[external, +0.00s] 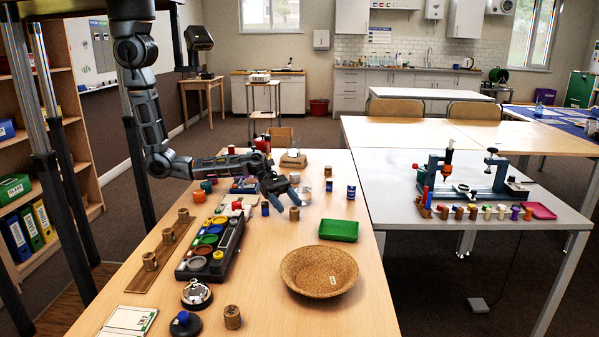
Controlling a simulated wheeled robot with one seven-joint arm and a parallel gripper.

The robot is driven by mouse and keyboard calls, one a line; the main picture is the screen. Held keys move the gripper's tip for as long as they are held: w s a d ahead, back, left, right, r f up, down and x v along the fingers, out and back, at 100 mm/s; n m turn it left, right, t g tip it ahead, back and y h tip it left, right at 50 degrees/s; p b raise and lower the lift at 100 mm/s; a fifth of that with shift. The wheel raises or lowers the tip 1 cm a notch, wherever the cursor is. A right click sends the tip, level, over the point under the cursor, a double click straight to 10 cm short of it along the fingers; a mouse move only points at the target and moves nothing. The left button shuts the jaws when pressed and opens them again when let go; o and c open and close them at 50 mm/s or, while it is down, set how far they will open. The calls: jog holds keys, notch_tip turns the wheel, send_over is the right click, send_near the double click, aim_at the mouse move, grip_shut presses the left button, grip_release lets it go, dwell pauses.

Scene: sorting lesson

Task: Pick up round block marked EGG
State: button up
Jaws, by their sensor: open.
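My gripper (284,200) hangs low over the middle of the wooden table, fingers apart and pointing down. A small round wooden block (294,214) stands on the table just below and to the right of the fingertips; I cannot tell whether they touch it. Its mark is too small to read. Other round wooden blocks stand at the near edge (232,318) and on the strip at the left (149,262). I cannot read EGG on any of them.
A blue cylinder (265,208) stands left of the gripper. A black tray of coloured pots (228,250) lies further left. A cork bowl (319,272) and green tray (338,230) are at the right. Cans (351,192) stand behind.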

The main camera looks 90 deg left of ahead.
aim_at(292, 208)
jog(key=shift+x, duration=1.55)
jog(key=c, duration=1.1)
jog(key=shift+r, duration=0.15)
